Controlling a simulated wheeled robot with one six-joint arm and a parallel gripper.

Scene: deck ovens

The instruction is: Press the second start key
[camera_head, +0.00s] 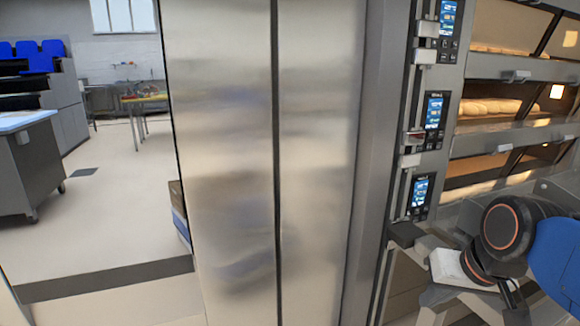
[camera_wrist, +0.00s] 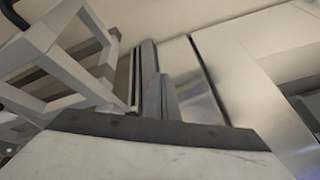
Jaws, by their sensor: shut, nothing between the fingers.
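The deck oven's control side stands at the right of the head view, with an upper control panel (camera_head: 449,18), a middle control panel (camera_head: 434,111) and a lower control panel (camera_head: 421,192) stacked one above another. Each has a lit blue screen with small dark keys; their markings are too small to read. My gripper (camera_head: 401,234) is below the lower panel, apart from the middle one. No panel can be made out in the wrist view.
A tall steel cabinet (camera_head: 265,160) fills the middle of the head view. Lit oven decks with bread (camera_head: 490,107) lie right of the panels. Oven handles and brackets (camera_head: 415,140) stick out beside the screens. Open floor (camera_head: 110,220) lies to the left, with a worktable (camera_head: 28,165).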

